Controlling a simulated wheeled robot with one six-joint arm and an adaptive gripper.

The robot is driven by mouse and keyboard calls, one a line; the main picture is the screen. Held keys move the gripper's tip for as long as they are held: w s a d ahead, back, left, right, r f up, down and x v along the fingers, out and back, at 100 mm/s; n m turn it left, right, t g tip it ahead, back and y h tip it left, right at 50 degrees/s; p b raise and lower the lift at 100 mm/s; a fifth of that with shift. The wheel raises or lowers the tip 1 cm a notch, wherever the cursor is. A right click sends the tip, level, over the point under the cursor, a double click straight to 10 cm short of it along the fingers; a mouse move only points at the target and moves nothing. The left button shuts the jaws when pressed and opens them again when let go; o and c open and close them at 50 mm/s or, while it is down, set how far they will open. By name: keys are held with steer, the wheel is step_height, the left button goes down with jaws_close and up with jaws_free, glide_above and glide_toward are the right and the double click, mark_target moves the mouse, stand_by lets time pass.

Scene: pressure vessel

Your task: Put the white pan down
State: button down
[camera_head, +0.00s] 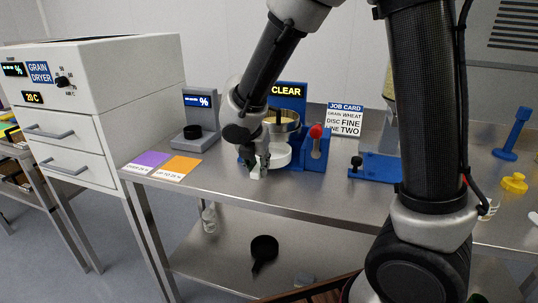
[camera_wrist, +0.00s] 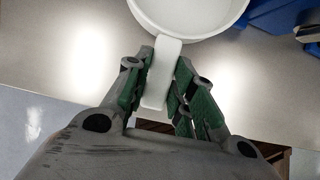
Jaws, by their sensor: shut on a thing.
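The white pan (camera_wrist: 190,10) is a round white dish with a flat white handle (camera_wrist: 161,75) pointing toward my wrist in the wrist view. My gripper (camera_wrist: 163,85) is shut on the handle, its green-padded fingers on either side of it. In the head view the white pan (camera_head: 281,155) shows just right of my gripper (camera_head: 256,169), in front of the blue machine (camera_head: 290,97) marked CLEAR. It is low, close to the steel table (camera_head: 225,180). I cannot tell whether the pan touches the table.
Purple (camera_head: 149,160) and orange (camera_head: 180,167) cards lie at the table's left end, near a grey meter (camera_head: 202,112). A red-knobbed lever (camera_head: 316,132) stands right of the pan. A blue fixture (camera_head: 375,168) lies further right. Bare table lies left of my gripper.

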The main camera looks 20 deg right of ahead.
steer(key=w+d, duration=0.2)
steer(key=w, duration=0.1)
steer(key=w+d, duration=0.1)
steer(key=w, duration=0.1)
steer(key=shift+d, duration=0.1)
steer(key=w+d, duration=0.1)
steer(key=w+f, duration=0.1)
steer(key=shift+w+d, duration=0.3)
steer(key=shift+d, duration=0.1)
steer(key=shift+f, duration=0.25)
steer(key=c, duration=1.2)
jaws_free()
steer(key=shift+f, duration=0.1)
steer(key=v, duration=1.2)
steer(key=shift+s, duration=0.15)
